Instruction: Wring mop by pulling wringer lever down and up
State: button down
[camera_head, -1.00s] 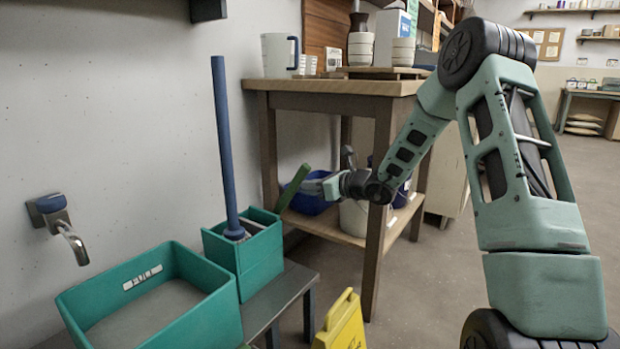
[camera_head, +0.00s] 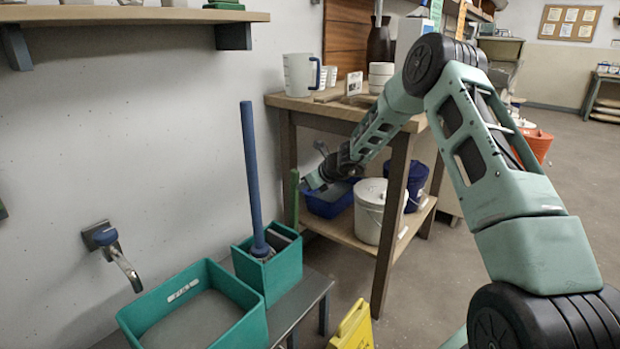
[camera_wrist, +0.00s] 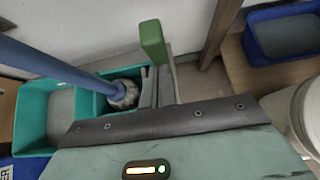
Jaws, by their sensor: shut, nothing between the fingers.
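The mop's blue handle (camera_head: 251,180) leans in the teal wringer bucket (camera_head: 282,276), and its pale head (camera_wrist: 126,95) sits inside. The green wringer lever (camera_head: 294,198) stands nearly upright at the bucket's right rear. It also shows in the wrist view (camera_wrist: 153,42), just beyond my fingers. My gripper (camera_head: 311,182) is shut and empty, close to the right of the lever's upper part. In the wrist view my gripper (camera_wrist: 158,85) partly covers the lever's lower part and the bucket. I cannot tell whether the fingers touch the lever.
A teal basin (camera_head: 253,325) stands left of the bucket under a wall tap (camera_head: 122,262). A wooden table (camera_head: 345,110) with a lower shelf stands behind; the shelf holds a blue tub (camera_head: 330,205) and a white pail (camera_head: 370,225). A yellow sign (camera_head: 354,325) stands in front.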

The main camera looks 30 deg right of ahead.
jog(key=shift+w+a+r+p, duration=0.15)
jog(key=shift+w+p, duration=0.15)
jog(key=shift+w, duration=0.15)
jog(key=shift+w+a+r+p, duration=0.15)
jog(key=shift+w+p, duration=0.1)
jog(key=shift+w, duration=0.15)
jog(key=shift+w+a+r, duration=0.1)
jog(key=shift+a, duration=0.05)
